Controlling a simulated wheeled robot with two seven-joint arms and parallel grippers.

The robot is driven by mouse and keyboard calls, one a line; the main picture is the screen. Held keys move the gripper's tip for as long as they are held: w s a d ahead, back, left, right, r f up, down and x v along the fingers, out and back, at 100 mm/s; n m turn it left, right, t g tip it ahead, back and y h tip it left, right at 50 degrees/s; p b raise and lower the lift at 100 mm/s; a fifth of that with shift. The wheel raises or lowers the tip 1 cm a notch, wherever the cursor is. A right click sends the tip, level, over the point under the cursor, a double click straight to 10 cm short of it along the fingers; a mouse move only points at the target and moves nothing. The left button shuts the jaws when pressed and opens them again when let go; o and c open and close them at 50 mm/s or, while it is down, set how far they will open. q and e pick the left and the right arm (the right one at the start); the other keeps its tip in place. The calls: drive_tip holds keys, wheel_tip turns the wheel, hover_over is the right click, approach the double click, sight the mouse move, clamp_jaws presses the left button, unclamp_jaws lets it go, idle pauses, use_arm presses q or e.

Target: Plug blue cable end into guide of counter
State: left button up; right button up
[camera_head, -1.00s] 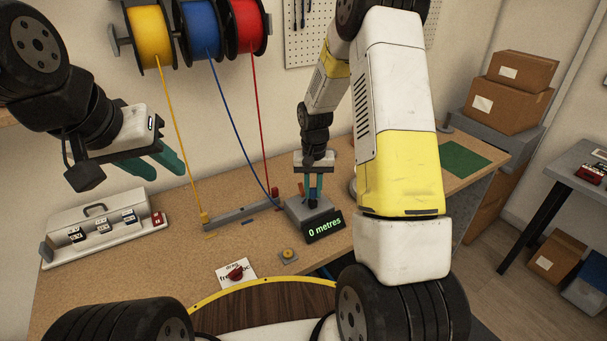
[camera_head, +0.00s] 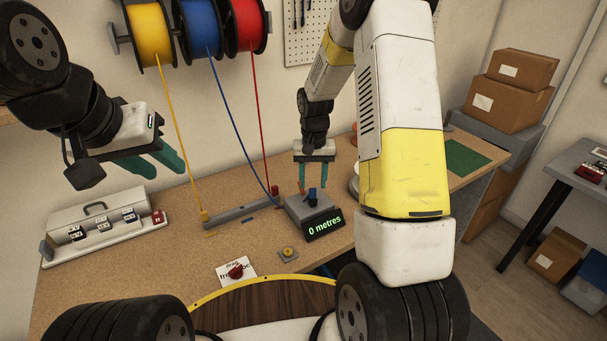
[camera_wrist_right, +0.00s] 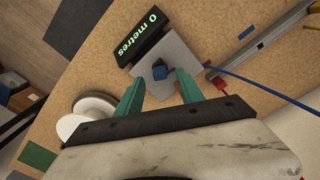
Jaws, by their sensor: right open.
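The grey counter (camera_head: 296,207) stands on the workbench, and its display (camera_head: 324,226) reads "0 metres". The blue cable end (camera_head: 312,195) stands on top of the counter; it also shows in the right wrist view (camera_wrist_right: 160,71). Whether it is fully seated in the guide cannot be told. My left gripper (camera_head: 168,163) is open and empty, raised at the left.
Yellow (camera_head: 149,32), blue (camera_head: 199,27) and red (camera_head: 246,22) spools hang on the wall. A grey rail (camera_head: 238,211) holds yellow and red ends left of the counter. A yellow button (camera_head: 288,253) sits in front.

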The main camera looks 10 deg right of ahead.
sight(313, 189)
drive_tip(key=shift+r, duration=2.05)
drive_tip(key=s+r+t, duration=0.2)
drive_tip(key=s+r, duration=0.3)
drive_tip(key=r, duration=0.5)
drive_tip(key=s+a+r+n+t+y, duration=0.1)
drive_tip(key=s+r+t, duration=0.1)
drive_tip(key=s+r, duration=0.4)
drive_tip(key=s+a+r+n+t+y, duration=0.1)
drive_tip(key=s+r, duration=0.5)
drive_tip(key=s, duration=0.7)
drive_tip(key=shift+s+n+t, duration=0.15)
drive_tip(key=shift+n+t, duration=0.15)
drive_tip(key=shift+t, duration=0.3)
